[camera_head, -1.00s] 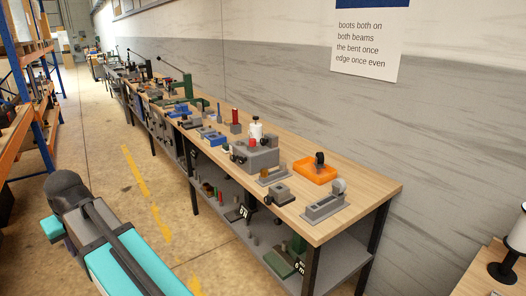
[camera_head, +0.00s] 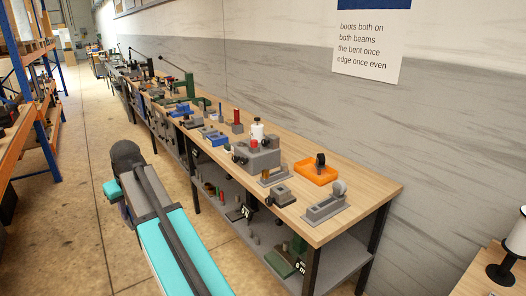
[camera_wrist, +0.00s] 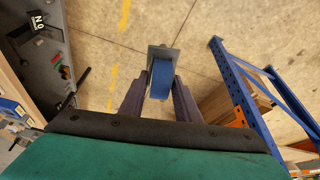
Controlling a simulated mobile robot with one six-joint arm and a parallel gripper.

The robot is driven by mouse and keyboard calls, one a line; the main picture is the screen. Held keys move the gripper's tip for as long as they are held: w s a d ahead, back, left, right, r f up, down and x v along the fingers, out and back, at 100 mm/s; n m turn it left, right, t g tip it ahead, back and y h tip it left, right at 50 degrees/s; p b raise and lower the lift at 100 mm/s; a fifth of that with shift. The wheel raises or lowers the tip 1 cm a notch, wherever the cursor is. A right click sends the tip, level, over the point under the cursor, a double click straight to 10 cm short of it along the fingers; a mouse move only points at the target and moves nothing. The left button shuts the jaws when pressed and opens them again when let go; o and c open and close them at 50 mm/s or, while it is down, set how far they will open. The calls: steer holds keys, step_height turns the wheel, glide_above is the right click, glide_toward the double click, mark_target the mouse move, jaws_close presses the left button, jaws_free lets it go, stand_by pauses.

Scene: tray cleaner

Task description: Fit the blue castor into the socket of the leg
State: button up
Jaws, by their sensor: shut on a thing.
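The blue castor (camera_wrist: 161,82) is in the wrist view, a blue wheel with a grey plate (camera_wrist: 163,53) at its far end. My gripper (camera_wrist: 160,86) is shut on it, one finger on each side of the wheel. It is held over open floor, apart from the bench. In the head view my turquoise arm shows at lower left, but the fingers and the castor cannot be made out. I cannot tell for certain which thing is the leg, and no socket shows clearly.
A long wooden bench (camera_head: 350,202) carries a grey block (camera_head: 257,157), an orange tray (camera_head: 313,175) with a dark part, and a grey holder (camera_head: 325,208) with a wheel. An orange and blue rack (camera_head: 40,130) stands left. The aisle floor (camera_head: 90,140) is clear.

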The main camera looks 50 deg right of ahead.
steer(key=s+d+r+m+p, duration=0.1)
steer(key=s+d+r+p, duration=0.15)
steer(key=d, duration=1.15)
steer(key=s+d+r+p, duration=0.1)
steer(key=s+d, duration=0.2)
steer(key=d, duration=1.2)
steer(key=s+d+r+m+p, duration=0.1)
steer(key=s+d, duration=0.7)
steer(key=d, duration=0.4)
steer(key=s+d+r+h+p, duration=0.1)
steer(key=s+d+p, duration=0.1)
steer(key=s+d, duration=0.7)
steer(key=d, duration=0.3)
steer(key=shift+s+m, duration=0.3)
steer(key=shift+m, duration=0.1)
steer(key=shift+a, duration=0.1)
steer(key=shift+f+b, duration=1.1)
steer(key=shift+f, duration=1.75)
steer(key=shift+f+b, duration=1.1)
steer(key=shift+f, duration=1.25)
